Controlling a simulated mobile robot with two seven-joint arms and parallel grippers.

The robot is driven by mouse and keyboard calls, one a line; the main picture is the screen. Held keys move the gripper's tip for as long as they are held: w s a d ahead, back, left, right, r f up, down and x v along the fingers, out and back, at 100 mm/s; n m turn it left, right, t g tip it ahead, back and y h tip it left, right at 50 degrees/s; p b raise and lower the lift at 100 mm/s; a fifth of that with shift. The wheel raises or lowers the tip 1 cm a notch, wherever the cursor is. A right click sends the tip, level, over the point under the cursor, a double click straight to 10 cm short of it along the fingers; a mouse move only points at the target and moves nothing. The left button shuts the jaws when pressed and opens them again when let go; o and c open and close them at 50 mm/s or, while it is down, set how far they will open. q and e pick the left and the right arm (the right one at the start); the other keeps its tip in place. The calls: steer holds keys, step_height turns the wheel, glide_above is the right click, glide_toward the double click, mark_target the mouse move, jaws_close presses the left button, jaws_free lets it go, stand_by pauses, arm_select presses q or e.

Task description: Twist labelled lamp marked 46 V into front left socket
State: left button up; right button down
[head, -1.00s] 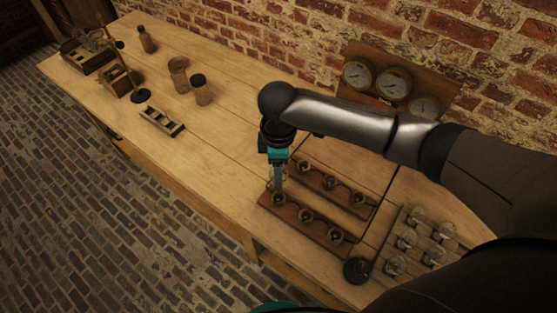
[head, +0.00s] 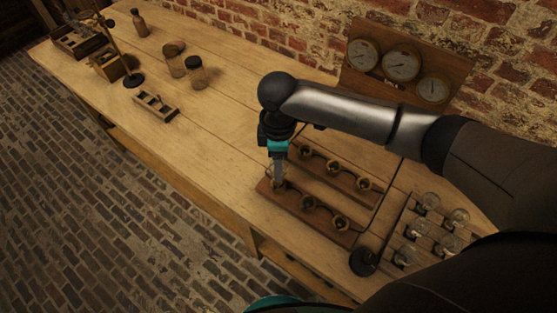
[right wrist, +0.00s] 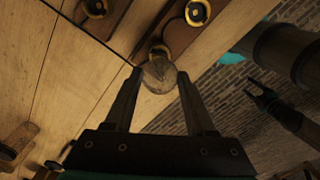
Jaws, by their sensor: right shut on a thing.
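My right gripper (head: 279,176) is shut on a clear glass lamp, which shows between the fingertips in the right wrist view (right wrist: 159,76). The lamp is at the left end of the front wooden socket strip (head: 310,213), over the front left socket. That socket's brass ring (right wrist: 160,51) shows just past the bulb. The lamp's base is hidden, so I cannot tell how deep it sits. No 46 V mark is readable. The strip's other sockets look empty. My left gripper (right wrist: 264,100) hangs off the table's side in the right wrist view; its opening is unclear.
A second socket strip (head: 318,165) lies behind the first. A rack (head: 408,229) of several clear lamps stands at the right, beside a round black object (head: 363,262). A gauge board (head: 402,64) leans at the wall. Jars (head: 197,73) and a small wooden rack (head: 155,106) stand left.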

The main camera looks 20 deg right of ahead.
steer(key=shift+f, duration=1.1)
stand_by(0.6)
steer(key=shift+f+p, duration=0.15)
steer(key=shift+p, duration=0.3)
stand_by(0.4)
steer(key=shift+m+p, duration=0.4)
steer(key=shift+p, duration=0.15)
steer(key=shift+s+m+p, duration=0.1)
steer(key=shift+m+p, duration=1.35)
steer(key=shift+m, duration=0.05)
steer(key=shift+m+p, duration=1)
steer(key=shift+m, duration=0.3)
